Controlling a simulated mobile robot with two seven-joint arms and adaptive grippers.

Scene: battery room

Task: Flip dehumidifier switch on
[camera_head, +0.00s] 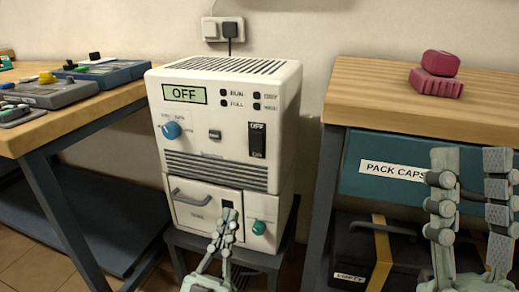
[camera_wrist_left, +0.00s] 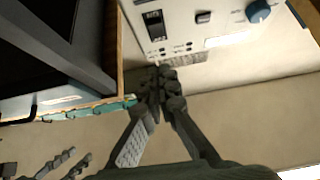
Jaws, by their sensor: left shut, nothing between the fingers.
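The white dehumidifier (camera_head: 222,100) stands between two benches, its display (camera_head: 184,94) reading OFF. Its black rocker switch (camera_head: 257,141), marked OFF above and ON below, is on the right of the front panel. The switch also shows, upside down, in the left wrist view (camera_wrist_left: 155,25). My left gripper (camera_head: 229,213) is shut and empty, in front of the lower drawer and below the switch, apart from it. In the left wrist view its closed fingertips (camera_wrist_left: 164,78) lie below the panel picture. My right gripper (camera_head: 470,165) is open and empty at the right, before the teal drawer.
The dehumidifier has a blue knob (camera_head: 171,130), a drawer handle (camera_head: 190,198) and a green knob (camera_head: 259,227). The right bench (camera_head: 370,87) carries red blocks (camera_head: 438,75). The left bench (camera_head: 92,101) carries several devices. A wall outlet (camera_head: 222,28) is behind.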

